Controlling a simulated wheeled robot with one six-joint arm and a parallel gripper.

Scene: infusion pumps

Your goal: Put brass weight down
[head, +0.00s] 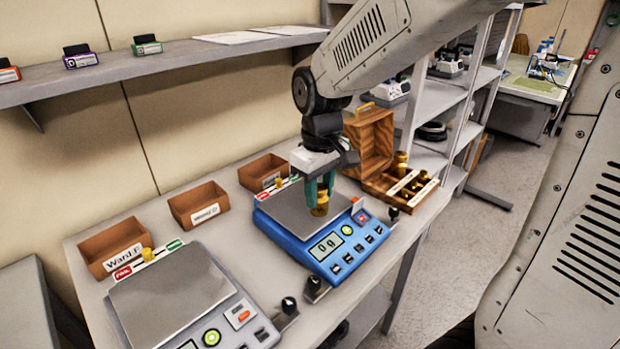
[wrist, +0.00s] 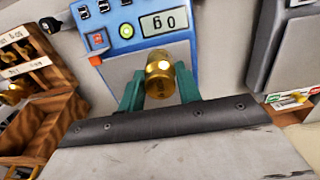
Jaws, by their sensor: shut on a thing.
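My gripper (head: 320,196) has teal fingers and is shut on a small brass weight (head: 320,207) above the plate of the blue scale (head: 347,242). The blue scale's display reads 0 g. In the wrist view the brass weight (wrist: 165,80) sits between the two fingertips (wrist: 160,88), with the scale's pan behind it. Whether the weight's base touches the pan cannot be told.
A grey scale (head: 173,299) stands at the left, with another brass weight (head: 148,254) on the strip behind its pan. An open wooden case (head: 383,184) with several brass weights stands at the right. Brown bins (head: 198,204) line the wall below a shelf (head: 180,61).

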